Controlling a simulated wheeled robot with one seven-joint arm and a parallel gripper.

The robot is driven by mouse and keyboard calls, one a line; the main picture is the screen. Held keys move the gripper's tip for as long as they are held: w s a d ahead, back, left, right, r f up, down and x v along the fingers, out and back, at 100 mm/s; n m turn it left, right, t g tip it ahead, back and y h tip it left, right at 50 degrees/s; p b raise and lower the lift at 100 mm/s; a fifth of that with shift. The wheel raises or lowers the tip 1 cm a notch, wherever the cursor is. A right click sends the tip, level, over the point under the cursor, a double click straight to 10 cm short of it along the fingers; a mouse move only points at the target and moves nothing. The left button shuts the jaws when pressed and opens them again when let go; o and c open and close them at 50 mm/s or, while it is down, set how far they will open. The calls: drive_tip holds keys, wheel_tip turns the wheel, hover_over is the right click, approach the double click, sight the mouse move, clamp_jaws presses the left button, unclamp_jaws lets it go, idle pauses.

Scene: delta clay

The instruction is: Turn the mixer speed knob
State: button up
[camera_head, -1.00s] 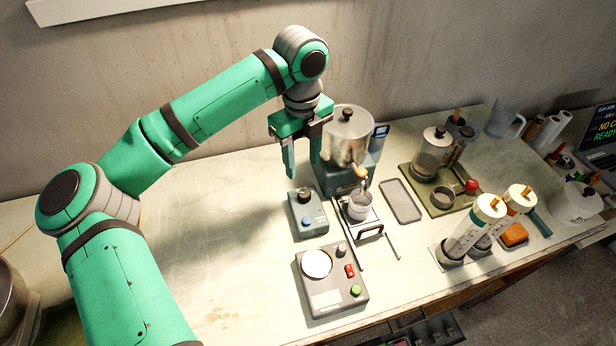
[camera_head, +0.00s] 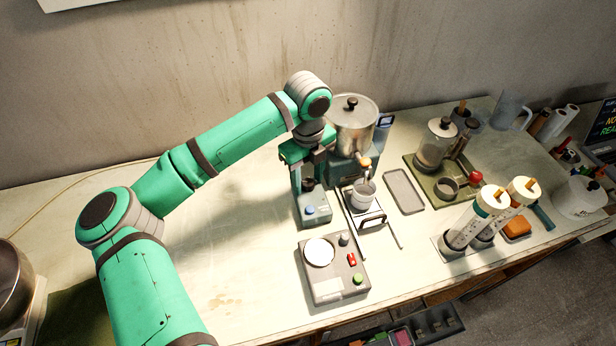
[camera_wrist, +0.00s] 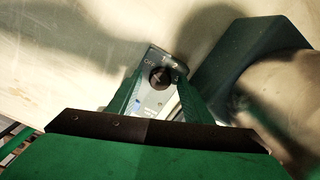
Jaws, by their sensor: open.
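A small blue-grey control box (camera_head: 317,213) with a black knob (camera_head: 308,184) and a blue button (camera_head: 310,210) stands on the table. In the wrist view, the black knob (camera_wrist: 160,77) sits on the box's top face near white markings. My gripper (camera_head: 309,178) points down over the box. It is open, and in the wrist view its green fingers (camera_wrist: 158,84) lie either side of the knob. I cannot tell whether they touch it. In the head view the gripper partly hides the knob and the back of the box.
A metal pot on a teal base (camera_head: 354,125) stands close behind and right of the gripper. A grey device with a round white plate (camera_head: 319,252) is in front.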

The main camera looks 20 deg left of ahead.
drive_tip(key=c, duration=1.1)
drive_tip(key=shift+o, duration=0.2)
